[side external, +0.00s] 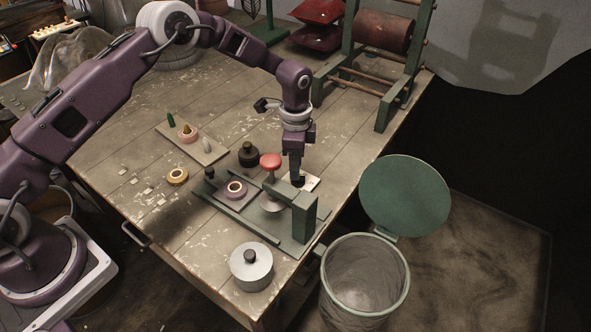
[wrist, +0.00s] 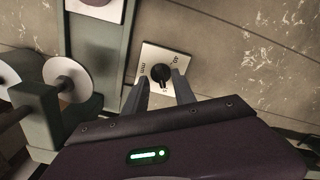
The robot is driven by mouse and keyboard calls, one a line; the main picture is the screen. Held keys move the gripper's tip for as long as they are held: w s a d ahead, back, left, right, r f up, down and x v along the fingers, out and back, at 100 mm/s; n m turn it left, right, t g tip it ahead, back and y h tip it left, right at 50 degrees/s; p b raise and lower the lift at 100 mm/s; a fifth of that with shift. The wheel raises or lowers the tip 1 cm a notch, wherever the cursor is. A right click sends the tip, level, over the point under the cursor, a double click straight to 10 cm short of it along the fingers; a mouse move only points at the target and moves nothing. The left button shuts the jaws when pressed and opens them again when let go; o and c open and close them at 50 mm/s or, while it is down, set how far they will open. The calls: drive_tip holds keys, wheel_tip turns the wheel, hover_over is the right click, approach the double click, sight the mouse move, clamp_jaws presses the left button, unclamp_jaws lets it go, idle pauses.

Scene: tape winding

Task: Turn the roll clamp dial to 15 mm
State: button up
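The dial is a black knob (wrist: 161,73) on a small pale square plate (wrist: 151,56) with dark markings, too small to read fully. A narrow part of the knob points toward the bottom of the wrist view. My gripper (wrist: 162,84) has its two fingers spread apart, with the knob showing between and just beyond their tips. I cannot tell whether the fingers are level with the knob or above it. In the side view my gripper (side external: 297,182) points down over the plate (side external: 312,182), beside the green winding fixture (side external: 305,218), and hides the knob.
A red-topped knob (side external: 270,161) and a mauve tape roll (side external: 236,189) are on the fixture. A black lidded pot (side external: 248,155) stands behind it and a metal pot (side external: 251,268) in front. A bin (side external: 365,280) stands off the table's right edge. Open tabletop lies behind my gripper.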

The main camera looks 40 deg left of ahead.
drive_tip(key=shift+r, duration=2.6)
drive_tip(key=s+a+r+n+t, duration=0.15)
drive_tip(key=s+r, duration=0.35)
drive_tip(key=r, duration=0.5)
drive_tip(key=s+a+r+n+t, duration=0.1)
drive_tip(key=s+a+r+n, duration=0.3)
drive_tip(key=r, duration=0.7)
drive_tip(key=s+r+n+t, duration=0.1)
drive_tip(key=s+r, duration=0.2)
drive_tip(key=s, duration=0.3)
drive_tip(key=s+r+n, duration=0.1)
drive_tip(key=s+r, duration=0.2)
drive_tip(key=s, duration=0.4)
drive_tip(key=s+a+f+n+t, duration=0.1)
drive_tip(key=s+n, duration=0.3)
drive_tip(key=s, duration=0.9)
drive_tip(key=shift+s+a+f+n+t, duration=0.2)
drive_tip(key=shift+f+n+t, duration=0.15)
drive_tip(key=shift+f+t, duration=0.25)
